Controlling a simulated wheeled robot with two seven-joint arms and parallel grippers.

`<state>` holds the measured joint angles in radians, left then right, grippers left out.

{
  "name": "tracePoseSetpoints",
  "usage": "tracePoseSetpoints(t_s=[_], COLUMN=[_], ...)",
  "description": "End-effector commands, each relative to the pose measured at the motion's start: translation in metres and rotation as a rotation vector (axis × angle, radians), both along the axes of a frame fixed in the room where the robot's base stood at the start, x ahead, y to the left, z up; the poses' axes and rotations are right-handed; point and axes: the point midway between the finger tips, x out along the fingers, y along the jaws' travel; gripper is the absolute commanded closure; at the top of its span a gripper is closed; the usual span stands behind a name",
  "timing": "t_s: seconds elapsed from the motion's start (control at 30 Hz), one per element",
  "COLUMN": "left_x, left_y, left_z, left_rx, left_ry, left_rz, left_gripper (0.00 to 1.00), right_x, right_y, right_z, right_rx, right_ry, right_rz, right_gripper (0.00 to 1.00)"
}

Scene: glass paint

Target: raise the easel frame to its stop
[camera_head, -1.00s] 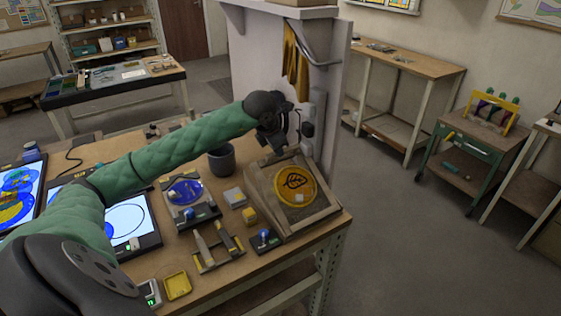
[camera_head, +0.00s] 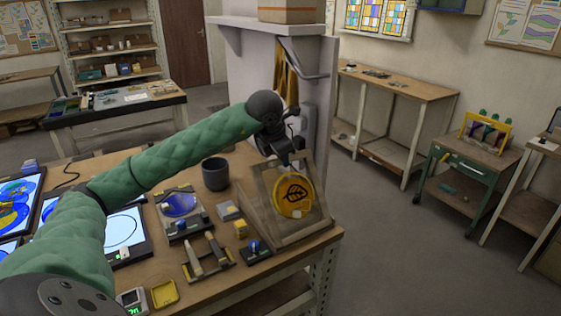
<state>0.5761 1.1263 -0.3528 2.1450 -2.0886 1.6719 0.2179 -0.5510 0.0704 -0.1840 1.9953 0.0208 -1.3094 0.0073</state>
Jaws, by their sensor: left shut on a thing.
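The easel frame (camera_head: 268,203) is a wooden frame at the right end of the workbench. It leans up at a slant from its base. A yellow disc (camera_head: 293,196) with a dark leaf drawing sits on it, with a small pale piece near the disc's lower edge. My left gripper (camera_head: 291,158) is shut on the upper edge of the frame; its fingertips are partly hidden by the dark wrist. My right gripper is not in view.
A dark cup (camera_head: 215,174) stands left of the easel. A blue glass disc on a stand (camera_head: 180,204), a tool rack (camera_head: 207,260), a yellow block (camera_head: 241,229) and a yellow tray (camera_head: 164,294) crowd the bench in front. A pale partition (camera_head: 246,75) stands behind.

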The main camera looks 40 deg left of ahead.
Motion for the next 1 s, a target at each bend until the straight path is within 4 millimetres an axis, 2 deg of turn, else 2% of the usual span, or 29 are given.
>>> tracePoseSetpoints(t_s=[0.03, 0.1, 0.67, 0.7, 0.73, 1.0], left_x=[-0.004, -0.005, -0.005, -0.005, -0.005, -0.004], left_y=[-0.010, -0.012, -0.016, -0.016, -0.016, -0.013], left_z=[-0.008, -0.008, -0.005, -0.005, -0.005, -0.001], left_rx=[-0.009, -0.009, -0.011, -0.011, -0.012, -0.010], left_ry=[0.014, 0.015, 0.012, 0.012, 0.011, 0.006], left_rz=[-0.016, -0.017, -0.020, -0.020, -0.021, -0.017], left_gripper=[1.00, 1.00, 1.00, 0.73, 0.67, 0.66], right_x=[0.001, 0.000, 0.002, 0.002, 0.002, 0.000], right_y=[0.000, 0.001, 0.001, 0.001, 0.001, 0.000], right_z=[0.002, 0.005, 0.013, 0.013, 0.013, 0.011], right_rx=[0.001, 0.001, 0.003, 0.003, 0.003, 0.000], right_ry=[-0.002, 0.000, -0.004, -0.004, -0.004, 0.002], right_rz=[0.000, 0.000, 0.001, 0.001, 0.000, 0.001], right_gripper=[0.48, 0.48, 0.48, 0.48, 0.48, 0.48])
